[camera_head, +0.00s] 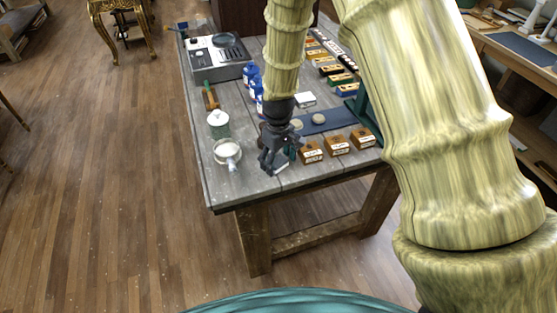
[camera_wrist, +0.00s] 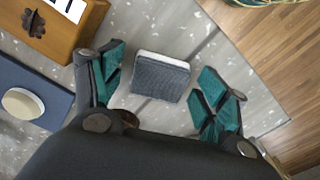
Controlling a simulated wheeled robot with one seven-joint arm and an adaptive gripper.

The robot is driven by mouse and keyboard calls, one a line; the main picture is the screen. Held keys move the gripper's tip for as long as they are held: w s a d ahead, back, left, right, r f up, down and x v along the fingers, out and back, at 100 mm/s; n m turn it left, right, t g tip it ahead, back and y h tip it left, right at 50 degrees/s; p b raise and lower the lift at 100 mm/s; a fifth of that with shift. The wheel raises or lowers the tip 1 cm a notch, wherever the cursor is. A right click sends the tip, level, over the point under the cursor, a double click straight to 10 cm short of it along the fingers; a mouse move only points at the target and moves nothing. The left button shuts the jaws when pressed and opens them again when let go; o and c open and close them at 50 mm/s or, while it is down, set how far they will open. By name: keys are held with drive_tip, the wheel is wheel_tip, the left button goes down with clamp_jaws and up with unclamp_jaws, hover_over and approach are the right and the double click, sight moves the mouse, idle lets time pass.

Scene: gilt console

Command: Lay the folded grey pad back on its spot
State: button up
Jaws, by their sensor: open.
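The folded grey pad (camera_wrist: 161,77) shows in the wrist view as a small dark grey block with a pale far side, lying on the grey tabletop (camera_wrist: 180,28). My gripper (camera_wrist: 162,88) is open, with teal-lined fingers to the left and right of the pad. Gaps show between the pad and both fingers, and nothing is held. In the head view my gripper (camera_head: 274,160) is over the near part of the table, left of the wooden boxes. I cannot make out the pad there; my gripper probably hides it. No marked spot for it is clear.
A wooden box (camera_wrist: 62,30) and a blue mat (camera_wrist: 45,75) bearing a pale disc (camera_wrist: 22,103) lie left of my gripper. In the head view, a white cup (camera_head: 227,152), a green-white jar (camera_head: 218,125) and blue bottles (camera_head: 250,73) stand left. The table's front-left corner is bare.

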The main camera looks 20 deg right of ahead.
sight(278, 161)
wheel_tip(278, 161, up, 12)
drive_tip(key=b, duration=0.4)
idle(0.4)
drive_tip(key=shift+s, duration=0.1)
